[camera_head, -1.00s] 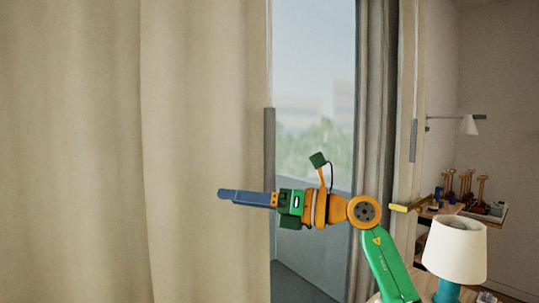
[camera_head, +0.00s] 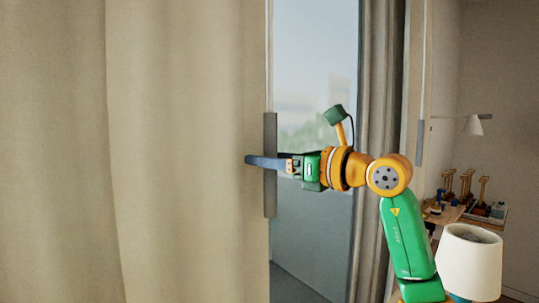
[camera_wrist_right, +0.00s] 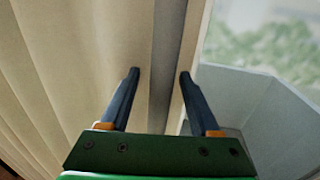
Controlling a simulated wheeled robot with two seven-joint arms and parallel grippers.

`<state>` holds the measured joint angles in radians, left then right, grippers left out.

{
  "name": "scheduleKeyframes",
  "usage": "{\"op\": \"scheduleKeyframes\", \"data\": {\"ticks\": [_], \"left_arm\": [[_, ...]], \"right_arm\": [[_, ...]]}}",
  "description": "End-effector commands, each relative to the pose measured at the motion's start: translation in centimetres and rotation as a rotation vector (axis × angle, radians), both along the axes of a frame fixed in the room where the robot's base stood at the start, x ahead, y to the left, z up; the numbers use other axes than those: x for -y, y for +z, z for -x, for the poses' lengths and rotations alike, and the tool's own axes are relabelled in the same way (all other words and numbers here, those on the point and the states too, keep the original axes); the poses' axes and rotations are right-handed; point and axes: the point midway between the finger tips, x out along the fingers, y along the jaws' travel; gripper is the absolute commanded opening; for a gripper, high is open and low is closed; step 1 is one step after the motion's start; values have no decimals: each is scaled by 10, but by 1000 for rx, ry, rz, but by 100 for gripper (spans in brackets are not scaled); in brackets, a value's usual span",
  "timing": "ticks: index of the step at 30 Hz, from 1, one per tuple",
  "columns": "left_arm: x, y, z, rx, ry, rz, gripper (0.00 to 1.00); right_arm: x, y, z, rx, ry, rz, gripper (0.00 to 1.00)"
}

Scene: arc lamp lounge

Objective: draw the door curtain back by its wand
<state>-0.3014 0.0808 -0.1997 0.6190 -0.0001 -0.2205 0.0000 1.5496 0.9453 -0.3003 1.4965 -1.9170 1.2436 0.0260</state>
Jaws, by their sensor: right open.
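The beige door curtain (camera_head: 180,120) hangs across the left half of the head view. Its grey wand (camera_head: 270,195) hangs upright along the curtain's right edge. My right gripper (camera_head: 250,161) is at mid-height of the wand, with a finger crossing in front of it. In the right wrist view the jaws (camera_wrist_right: 159,74) are open, and the grey wand (camera_wrist_right: 164,50) runs between the two fingers. I cannot tell whether either finger touches it. The curtain (camera_wrist_right: 80,60) fills the left of that view. My left gripper is not in view.
The glass door (camera_head: 312,85) shows right of the curtain edge. A darker drape (camera_head: 378,100) and another grey wand (camera_head: 420,143) hang further right. A white-shaded lamp (camera_head: 468,262) stands at lower right near my arm, before a shelf of tools (camera_head: 465,208).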

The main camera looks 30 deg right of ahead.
Motion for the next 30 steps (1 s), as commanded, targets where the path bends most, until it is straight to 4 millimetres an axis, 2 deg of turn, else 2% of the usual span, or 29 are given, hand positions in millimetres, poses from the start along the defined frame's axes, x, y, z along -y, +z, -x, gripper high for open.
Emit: {"op": "scheduleKeyframes", "data": {"ticks": [3, 4, 9, 10, 11, 30], "left_arm": [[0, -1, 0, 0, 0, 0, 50], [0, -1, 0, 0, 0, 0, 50], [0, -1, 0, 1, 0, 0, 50], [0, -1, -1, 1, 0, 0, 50], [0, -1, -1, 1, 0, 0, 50], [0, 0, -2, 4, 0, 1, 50]], "right_arm": [[0, -1, 0, 0, 0, 0, 63], [0, -1, 0, 0, 0, -1, 58], [0, -1, 0, 0, 1, -1, 12], [0, 0, 0, 0, 1, -1, 4], [0, 0, 0, 0, 1, -1, 0], [0, 0, 0, 1, 2, -2, 0]]}}
